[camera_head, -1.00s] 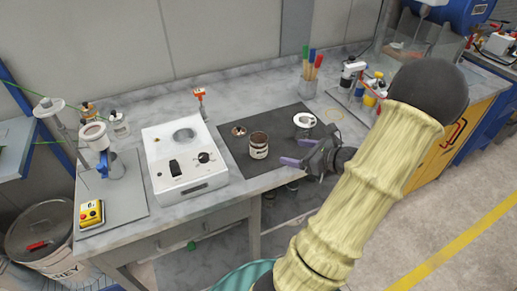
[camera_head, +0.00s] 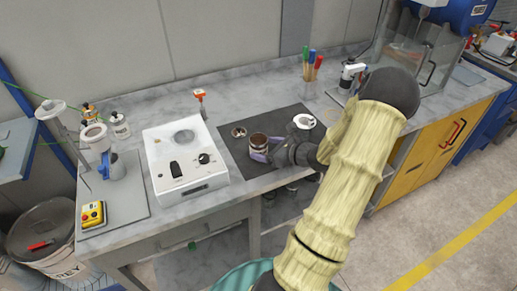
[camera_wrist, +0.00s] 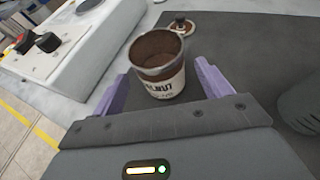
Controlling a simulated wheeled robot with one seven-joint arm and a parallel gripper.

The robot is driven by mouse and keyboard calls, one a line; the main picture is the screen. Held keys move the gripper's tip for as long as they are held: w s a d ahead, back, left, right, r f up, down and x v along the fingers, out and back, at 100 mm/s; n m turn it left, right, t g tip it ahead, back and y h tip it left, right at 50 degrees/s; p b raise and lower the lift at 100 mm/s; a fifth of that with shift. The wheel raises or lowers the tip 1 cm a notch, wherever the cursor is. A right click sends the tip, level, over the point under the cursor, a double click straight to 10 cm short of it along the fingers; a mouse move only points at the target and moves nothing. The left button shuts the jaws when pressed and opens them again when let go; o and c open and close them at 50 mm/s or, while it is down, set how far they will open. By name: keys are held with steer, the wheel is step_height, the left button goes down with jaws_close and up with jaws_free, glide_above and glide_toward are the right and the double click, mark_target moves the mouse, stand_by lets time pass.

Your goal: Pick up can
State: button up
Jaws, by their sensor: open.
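The can (camera_head: 258,141) is a small open tin with brown contents and a white label, standing upright on the dark mat (camera_head: 234,157). It also shows in the wrist view (camera_wrist: 164,84), where its label reads "WALNUT". My gripper (camera_head: 262,154) is low over the mat, on the right and near side of the can. In the wrist view its purple fingers (camera_wrist: 160,88) are spread apart, one on each side of the can. The can's lower part lies between the fingers. I cannot tell whether either finger touches it.
A white machine with a dial (camera_head: 184,158) stands left of the mat. A small brown-topped lid or dish (camera_head: 239,132) lies behind the can. A white round item (camera_head: 304,121) lies at the mat's right. A cup of coloured handles (camera_head: 311,84) stands farther back.

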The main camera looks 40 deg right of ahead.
steer(key=shift+f+p+x, duration=0.2)
steer(key=shift+p+x, duration=0.4)
steer(key=shift+x, duration=2)
steer(key=shift+s+d, duration=0.1)
steer(key=shift+s, duration=0.05)
steer(key=c, duration=1.1)
